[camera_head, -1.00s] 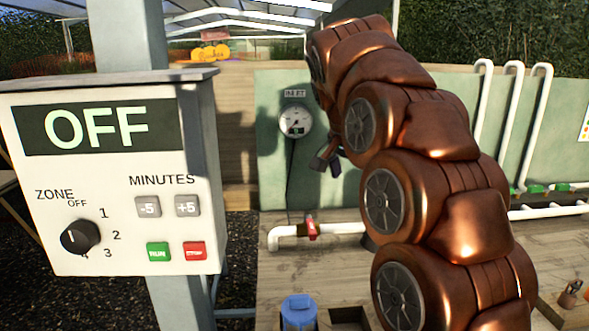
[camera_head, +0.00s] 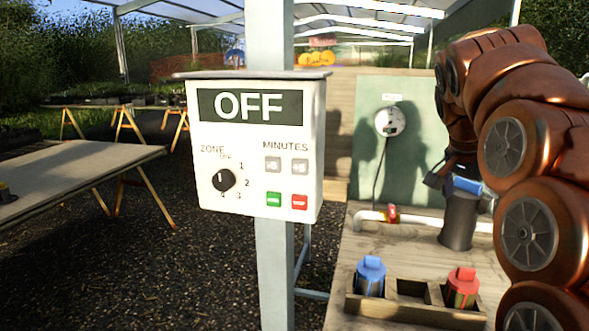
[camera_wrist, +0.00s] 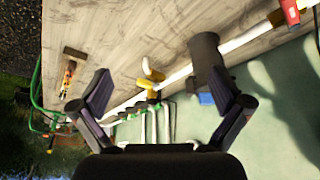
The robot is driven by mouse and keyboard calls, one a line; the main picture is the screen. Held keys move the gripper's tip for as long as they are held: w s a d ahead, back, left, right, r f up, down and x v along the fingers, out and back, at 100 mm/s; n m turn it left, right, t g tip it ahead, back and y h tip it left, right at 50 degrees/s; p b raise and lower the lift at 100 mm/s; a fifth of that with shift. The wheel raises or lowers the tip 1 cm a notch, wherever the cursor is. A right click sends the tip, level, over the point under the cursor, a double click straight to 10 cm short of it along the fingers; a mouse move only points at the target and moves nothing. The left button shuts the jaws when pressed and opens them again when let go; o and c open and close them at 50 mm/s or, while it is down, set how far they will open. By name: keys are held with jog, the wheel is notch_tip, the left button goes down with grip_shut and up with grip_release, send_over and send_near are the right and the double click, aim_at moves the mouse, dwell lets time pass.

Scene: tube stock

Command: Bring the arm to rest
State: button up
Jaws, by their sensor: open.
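My gripper (camera_wrist: 161,108) is open and empty in the wrist view, its two dark fingers spread above the wooden bench (camera_wrist: 130,30). In the head view my copper-coloured arm is bent at the right edge. My gripper shows only in part there, dark and small, in front of the green back panel (camera_head: 430,90). A dark cylinder (camera_head: 459,222) stands on the bench just below it; the same dark cylinder shows beyond the right finger in the wrist view (camera_wrist: 206,60). I cannot tell how far apart they are.
A white control box (camera_head: 258,145) reading OFF hangs on a post. A wooden rack (camera_head: 412,312) holds a blue-capped (camera_head: 370,276) and a red-capped container (camera_head: 462,288). A white pipe with a red valve (camera_head: 391,214) runs behind.

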jog(key=s+a+f+n+g+y, duration=0.15)
jog(key=s+a+f+n, duration=0.3)
jog(key=s+f, duration=0.55)
jog(key=s+a+f+n+g+y, duration=0.15)
jog(key=s+a+f+n, duration=0.4)
jog(key=s, duration=0.75)
jog(key=s+a+f+n+g+y, duration=0.1)
jog(key=s+a+f+n+g, duration=0.15)
jog(key=s+a+f, duration=0.6)
jog(key=s+d+r+t+p, duration=0.1)
jog(key=d+r+p, duration=0.2)
jog(key=r+p, duration=1)
jog(key=shift+s+r+t+p, duration=0.2)
jog(key=shift+r+t+p, duration=0.2)
jog(key=shift+p, duration=0.75)
